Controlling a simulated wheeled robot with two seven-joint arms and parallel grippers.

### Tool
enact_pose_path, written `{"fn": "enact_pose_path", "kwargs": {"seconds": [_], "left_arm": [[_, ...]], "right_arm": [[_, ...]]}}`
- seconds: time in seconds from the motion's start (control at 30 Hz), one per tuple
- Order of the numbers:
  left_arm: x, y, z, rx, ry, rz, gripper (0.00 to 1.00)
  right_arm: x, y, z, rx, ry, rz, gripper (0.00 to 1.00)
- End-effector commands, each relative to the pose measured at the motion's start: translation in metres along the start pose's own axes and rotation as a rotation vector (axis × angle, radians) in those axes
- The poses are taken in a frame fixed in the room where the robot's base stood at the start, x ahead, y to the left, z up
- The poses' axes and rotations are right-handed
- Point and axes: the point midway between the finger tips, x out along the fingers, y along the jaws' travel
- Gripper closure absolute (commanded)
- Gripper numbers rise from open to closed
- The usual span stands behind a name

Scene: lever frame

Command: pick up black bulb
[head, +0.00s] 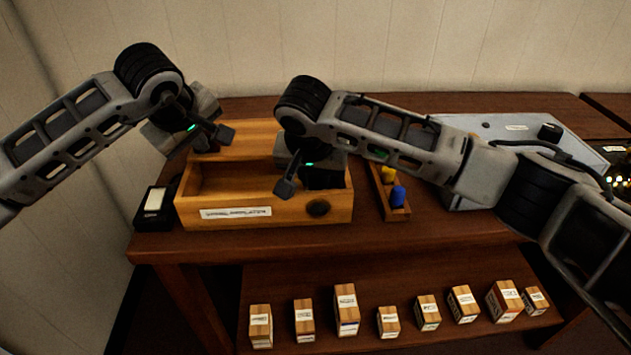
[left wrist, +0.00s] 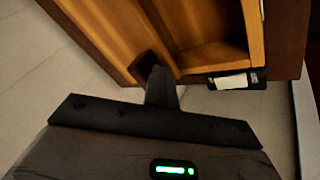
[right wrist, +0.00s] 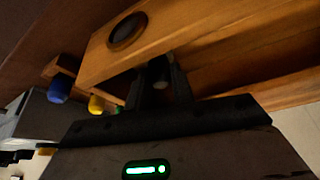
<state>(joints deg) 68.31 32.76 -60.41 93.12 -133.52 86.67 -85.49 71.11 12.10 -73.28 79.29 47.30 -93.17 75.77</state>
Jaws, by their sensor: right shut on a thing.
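My right gripper (head: 286,187) is over the right end of the open wooden drawer (head: 238,219). In the right wrist view its two fingers (right wrist: 157,85) stand slightly apart, shut on a small dark rounded thing (right wrist: 158,72) that looks like the black bulb. The fingers hide most of it, and it cannot be made out in the head view. My left gripper (head: 223,134) is above the back left of the wooden box. In the left wrist view its fingers (left wrist: 161,85) look together, with nothing visible between them.
A round dark fitting (head: 318,207) is on the drawer front. A narrow wooden tray (head: 400,214) holds a yellow bulb (head: 389,175) and a blue bulb (head: 397,196). A grey metal box (head: 480,125) stands right, a black switch box (head: 154,204) left. Several labelled blocks (head: 347,310) line the lower shelf.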

Motion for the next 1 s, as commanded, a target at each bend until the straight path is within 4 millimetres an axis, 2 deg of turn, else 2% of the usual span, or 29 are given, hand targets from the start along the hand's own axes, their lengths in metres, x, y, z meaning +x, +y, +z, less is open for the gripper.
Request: {"fn": "enact_pose_path", "kwargs": {"seconds": [0.17,0.53,1.0], "left_arm": [[-0.001,0.001,-0.002,-0.002,0.004,0.003,1.00],[0.000,0.000,-0.002,-0.002,0.004,0.002,1.00],[0.000,0.000,-0.002,-0.002,0.004,0.002,1.00]], "right_arm": [[-0.008,-0.001,-0.004,0.000,0.001,-0.002,0.98],[-0.073,-0.001,-0.030,0.000,0.002,-0.003,0.98],[-0.122,-0.001,-0.050,-0.001,0.002,-0.003,0.98]]}}
